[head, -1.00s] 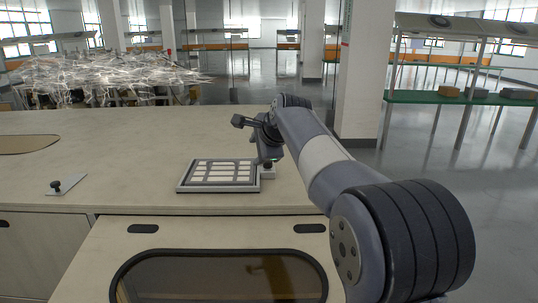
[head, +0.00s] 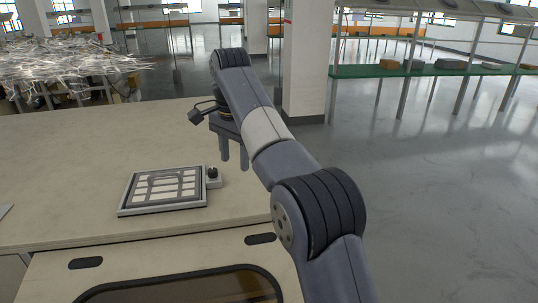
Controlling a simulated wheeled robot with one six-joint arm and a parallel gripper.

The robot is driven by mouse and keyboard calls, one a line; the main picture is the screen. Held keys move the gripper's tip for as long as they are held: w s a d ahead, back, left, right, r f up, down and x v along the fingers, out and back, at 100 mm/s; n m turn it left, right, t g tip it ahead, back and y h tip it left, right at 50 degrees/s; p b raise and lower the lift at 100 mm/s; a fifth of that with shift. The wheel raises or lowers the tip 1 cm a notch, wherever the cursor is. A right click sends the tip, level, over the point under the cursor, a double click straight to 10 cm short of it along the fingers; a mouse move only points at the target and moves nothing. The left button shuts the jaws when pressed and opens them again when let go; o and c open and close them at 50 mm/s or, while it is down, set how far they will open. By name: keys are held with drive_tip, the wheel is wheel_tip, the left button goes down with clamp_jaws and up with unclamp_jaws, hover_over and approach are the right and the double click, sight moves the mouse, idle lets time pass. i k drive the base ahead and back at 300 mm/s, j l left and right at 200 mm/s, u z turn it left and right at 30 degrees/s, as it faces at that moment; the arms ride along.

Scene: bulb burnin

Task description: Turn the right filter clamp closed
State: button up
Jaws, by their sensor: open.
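The filter (head: 163,187) is a flat dark-framed panel with pale rectangular cells, lying on the worktable. At its right edge is the right clamp, a small black knob (head: 212,171) on a light block (head: 214,182). I cannot tell from here which way the knob is turned. My gripper (head: 234,164) points down with its two fingers apart and nothing between them. In the picture it is just up and right of the knob, apart from it. The knob is in plain view.
The pale worktable (head: 60,160) is clear left of and behind the filter. Its right edge runs beneath my arm. A lower front surface with a dark oval window (head: 190,292) is nearer. A corner of a light plate (head: 4,211) shows at the left edge. A pillar (head: 305,70) stands behind.

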sight(213, 170)
drive_tip(key=i+l+z, duration=0.1)
drive_tip(key=z, duration=0.25)
drive_tip(key=i+l+z, duration=0.1)
drive_tip(key=l+z, duration=0.15)
drive_tip(key=z, duration=0.15)
drive_tip(key=i+u, duration=0.2)
drive_tip(key=u, duration=0.2)
drive_tip(key=i+u, duration=0.15)
drive_tip(key=u, duration=0.2)
drive_tip(key=i+u, duration=0.2)
drive_tip(key=u, duration=0.2)
drive_tip(key=i+l+u, duration=0.1)
drive_tip(key=u, duration=0.25)
drive_tip(key=i+l, duration=0.05)
